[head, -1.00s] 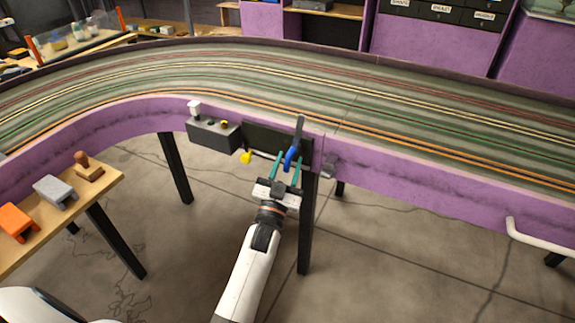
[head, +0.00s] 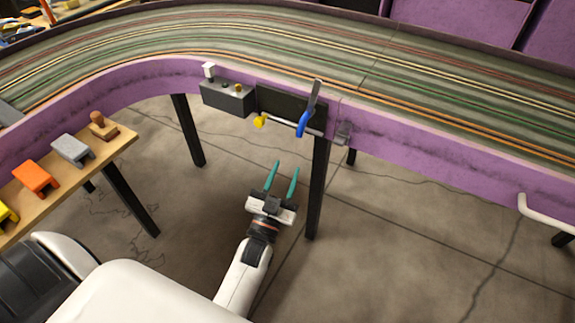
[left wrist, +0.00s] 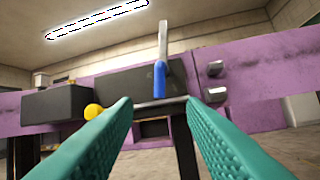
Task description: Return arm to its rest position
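My left gripper (head: 281,178) is open and empty, with two teal fingers. It is in the air below and in front of the purple track wall, apart from it. Its fingers (left wrist: 165,135) also show spread in the left wrist view, with nothing between them. A lever with a blue handle (head: 303,124) stands on the track's side panel, beyond the fingertips. The lever also shows in the left wrist view (left wrist: 160,78). My right gripper is not in view.
A grey box with knobs (head: 228,98) and a yellow knob (head: 260,121) are beside the lever. A wooden shelf (head: 122,140) at left holds orange and grey blocks and a stamp. A white rail (head: 545,212) sticks out at right. Dark table legs (head: 317,190) stand below the track.

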